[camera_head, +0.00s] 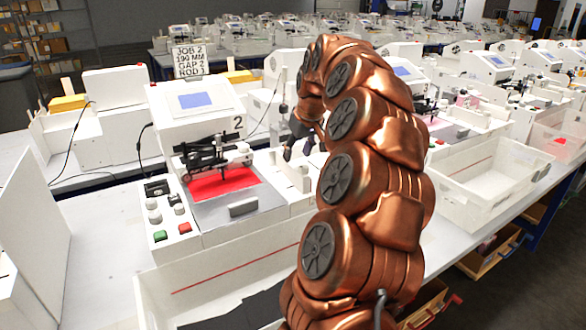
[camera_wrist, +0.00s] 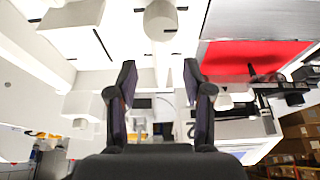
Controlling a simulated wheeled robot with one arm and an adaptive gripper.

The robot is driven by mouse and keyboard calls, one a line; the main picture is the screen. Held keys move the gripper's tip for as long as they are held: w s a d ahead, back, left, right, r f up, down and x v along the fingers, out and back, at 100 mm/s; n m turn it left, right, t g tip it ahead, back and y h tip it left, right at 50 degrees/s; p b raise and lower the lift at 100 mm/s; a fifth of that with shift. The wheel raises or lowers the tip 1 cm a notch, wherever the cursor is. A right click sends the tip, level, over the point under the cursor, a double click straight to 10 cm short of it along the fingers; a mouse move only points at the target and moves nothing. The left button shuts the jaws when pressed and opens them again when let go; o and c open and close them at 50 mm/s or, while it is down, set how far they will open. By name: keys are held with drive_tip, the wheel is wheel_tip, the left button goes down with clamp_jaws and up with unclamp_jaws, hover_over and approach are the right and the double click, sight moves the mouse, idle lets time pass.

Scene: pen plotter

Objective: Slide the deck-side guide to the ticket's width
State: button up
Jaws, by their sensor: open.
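The ticket (camera_head: 190,61) stands above plotter 2 and reads JOB 2, 190 MM, GAP 2, ROD 1. The plotter's deck (camera_head: 228,211) carries a red sheet (camera_head: 208,188), which also shows at the upper right of the wrist view (camera_wrist: 250,54). White upright pieces (camera_head: 298,176) stand right of the deck; I cannot tell for certain which is the side guide. My gripper (camera_head: 299,148) is open above them, partly hidden by my arm. In the wrist view its dark fingers (camera_wrist: 160,82) are apart with nothing held. A white round knob (camera_wrist: 160,19) lies beyond the fingertips.
A dark pen carriage (camera_head: 215,155) spans the red sheet. Green and red buttons (camera_head: 172,232) and white knobs sit left of the deck. Other plotters fill the tables behind.

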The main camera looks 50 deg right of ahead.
sight(293, 164)
drive_tip(key=p+x, duration=0.1)
drive_tip(key=x, duration=0.6)
drive_tip(key=shift+a, duration=0.1)
drive_tip(key=shift+s, duration=0.1)
drive_tip(key=shift+c, duration=0.3)
clamp_jaws()
